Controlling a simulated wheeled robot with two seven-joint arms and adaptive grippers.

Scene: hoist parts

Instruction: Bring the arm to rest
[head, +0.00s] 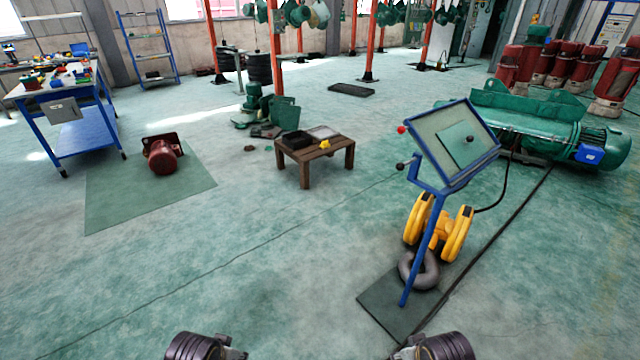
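Both of my arms show only at the bottom edge of the head view. The end of my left arm (205,347) is left of the middle, and the end of my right arm (440,347) is right of it. The fingers of both are cut off or hidden, so I cannot tell whether they are open or shut. No object is visible at either one.
A blue-framed panel stand (452,145) rises at the right, with a yellow hoist block (437,228) and hook (418,270) by a dark mat (385,308). A low wooden table (314,155) stands mid-floor. The left floor is clear up to a green mat (110,205).

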